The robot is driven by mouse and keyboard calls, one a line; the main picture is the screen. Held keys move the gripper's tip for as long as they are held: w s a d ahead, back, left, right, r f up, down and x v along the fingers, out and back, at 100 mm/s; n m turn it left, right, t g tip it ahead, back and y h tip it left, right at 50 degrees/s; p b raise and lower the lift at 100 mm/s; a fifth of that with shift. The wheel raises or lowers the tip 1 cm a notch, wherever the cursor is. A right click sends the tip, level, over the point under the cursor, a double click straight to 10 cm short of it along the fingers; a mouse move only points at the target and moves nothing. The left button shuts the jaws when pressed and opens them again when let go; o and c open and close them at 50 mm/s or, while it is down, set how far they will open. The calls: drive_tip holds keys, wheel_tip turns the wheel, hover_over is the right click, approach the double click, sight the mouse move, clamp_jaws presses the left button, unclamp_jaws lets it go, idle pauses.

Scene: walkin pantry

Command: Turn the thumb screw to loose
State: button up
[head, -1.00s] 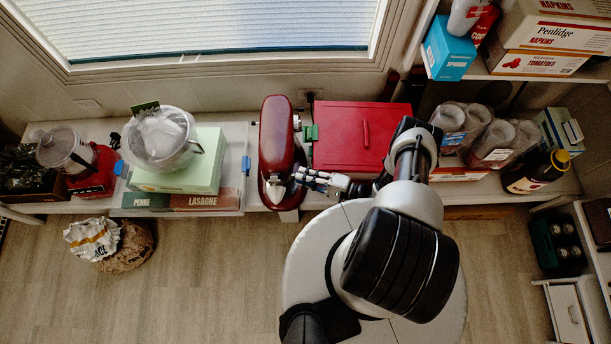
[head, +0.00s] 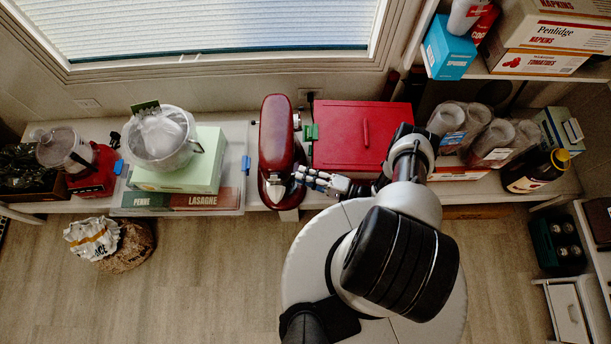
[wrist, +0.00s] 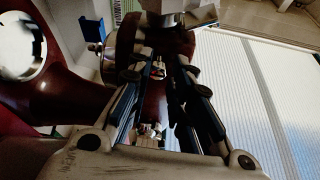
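The dark red stand mixer (head: 275,140) stands on the counter left of the red box in the head view. My gripper (head: 300,174) is at the mixer's right side, low on its front half. In the wrist view, the mixer's glossy red body (wrist: 65,95) fills the left, and my gripper's two fingers (wrist: 160,66) stand apart on either side of a dark red part. A small shiny metal piece shows between the fingertips. I cannot tell whether it is the thumb screw or whether the fingers touch it. A round metal knob (wrist: 96,47) shows to the left.
A red lidded box (head: 345,150) stands close behind my gripper. A green clip (head: 311,132) is between box and mixer. A dark bottle (head: 535,172) and clear jars are to the right.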

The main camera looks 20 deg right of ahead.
drive_tip(key=o, duration=0.3)
drive_tip(key=shift+o, duration=0.2)
drive_tip(key=v, duration=1.2)
